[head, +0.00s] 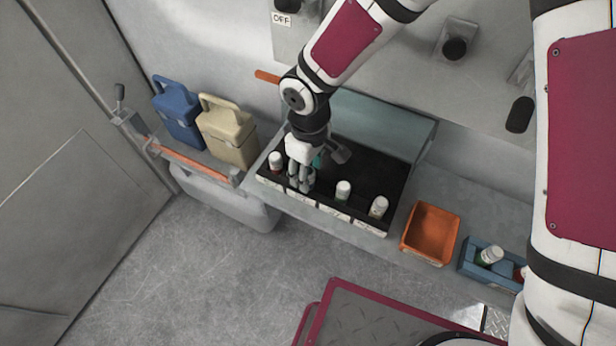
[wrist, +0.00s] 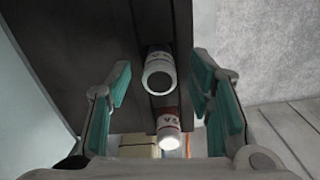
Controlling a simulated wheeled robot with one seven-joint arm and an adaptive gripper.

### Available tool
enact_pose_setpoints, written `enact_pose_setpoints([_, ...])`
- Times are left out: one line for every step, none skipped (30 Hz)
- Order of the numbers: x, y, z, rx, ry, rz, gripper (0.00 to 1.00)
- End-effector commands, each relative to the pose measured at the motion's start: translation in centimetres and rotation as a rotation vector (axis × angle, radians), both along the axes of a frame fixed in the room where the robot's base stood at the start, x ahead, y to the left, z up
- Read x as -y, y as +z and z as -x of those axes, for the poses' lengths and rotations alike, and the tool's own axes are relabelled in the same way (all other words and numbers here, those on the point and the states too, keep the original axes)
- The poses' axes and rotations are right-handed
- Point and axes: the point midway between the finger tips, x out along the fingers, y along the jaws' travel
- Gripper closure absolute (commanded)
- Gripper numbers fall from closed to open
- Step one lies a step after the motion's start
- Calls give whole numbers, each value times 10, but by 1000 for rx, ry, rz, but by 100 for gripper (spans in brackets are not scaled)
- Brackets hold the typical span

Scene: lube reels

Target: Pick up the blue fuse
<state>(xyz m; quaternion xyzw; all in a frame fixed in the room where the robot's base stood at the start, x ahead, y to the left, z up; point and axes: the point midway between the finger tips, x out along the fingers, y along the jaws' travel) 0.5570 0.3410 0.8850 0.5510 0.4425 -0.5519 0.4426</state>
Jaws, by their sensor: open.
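My gripper (head: 302,178) points down over the black rack (head: 322,209) in the head view. In the wrist view its teal-padded fingers (wrist: 163,76) are open, one on each side of a white-capped cylinder (wrist: 159,72), with gaps on both sides. Its label has small bluish marks, so it looks like the blue fuse. In the head view the fingers hide this fuse. A red-marked fuse (head: 276,161) stands to the left in the rack; it also shows below in the wrist view (wrist: 168,127). Two more white-capped fuses (head: 343,190) (head: 379,207) stand to the right.
An orange bin (head: 416,247) and a blue holder (head: 470,262) with white-capped items sit right of the rack. A blue jug (head: 178,112) and a beige jug (head: 228,135) stand to the left. A grey-teal panel (head: 400,128) rises behind the rack.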

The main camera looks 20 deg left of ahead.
Motion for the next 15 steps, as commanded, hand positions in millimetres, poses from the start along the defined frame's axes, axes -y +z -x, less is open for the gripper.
enact_pose_setpoints([0,-4,0,0,1,0,52])
enact_pose_setpoints([0,-6,0,0,2,-1,52])
enact_pose_setpoints([0,-8,0,0,1,-1,52])
enact_pose_setpoints([0,-8,0,1,1,-1,52])
enact_pose_setpoints([0,-9,0,1,1,-1,52])
enact_pose_setpoints([0,-9,0,1,1,-1,52])
enact_pose_setpoints([0,-9,0,1,1,-1,52])
enact_pose_setpoints([0,-8,0,1,1,-1,52])
enact_pose_setpoints([0,-8,0,1,1,-1,52])
enact_pose_setpoints([0,-8,0,1,0,-1,52])
enact_pose_setpoints([0,-8,0,1,1,-1,59])
enact_pose_setpoints([0,-8,0,1,0,-1,68])
enact_pose_setpoints([0,-8,0,1,0,-1,75])
enact_pose_setpoints([0,-8,0,1,1,-1,82])
enact_pose_setpoints([0,-8,0,1,0,-1,91])
